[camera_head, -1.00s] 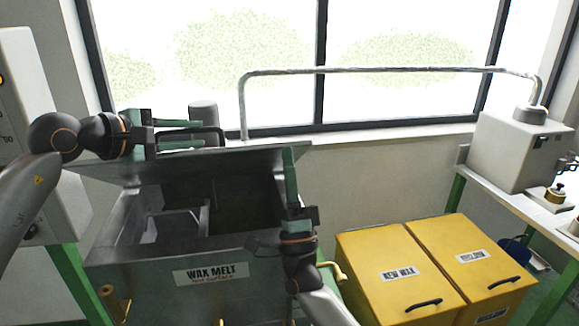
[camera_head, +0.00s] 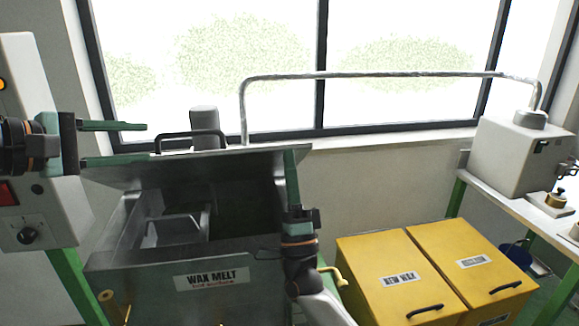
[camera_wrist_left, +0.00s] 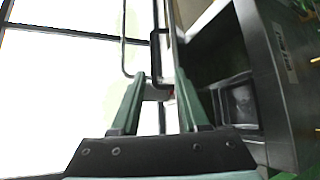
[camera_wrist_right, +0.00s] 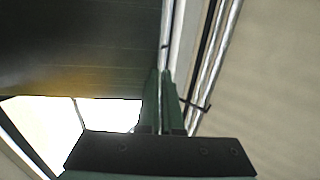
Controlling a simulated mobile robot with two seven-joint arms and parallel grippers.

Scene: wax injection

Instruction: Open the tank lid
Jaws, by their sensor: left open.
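The tank lid (camera_head: 225,165) is raised and tilted back above the grey wax melt tank (camera_head: 120,260), with the dark interior showing. The black lid handle (camera_head: 190,134) is on the lid's far side; it also shows in the left wrist view (camera_wrist_left: 156,58). My right gripper (camera_head: 290,150) points up at the lid's right edge. Its fingers (camera_wrist_right: 162,72) look closed together beside the lid's dark underside; whether they touch it is unclear.
Two yellow bins (camera_head: 395,255) stand right of the tank. A grey machine (camera_head: 520,150) sits on a bench at the right. A pipe (camera_head: 390,75) runs across the window behind. A control cabinet (camera_head: 45,215) stands at the left, close behind my left gripper.

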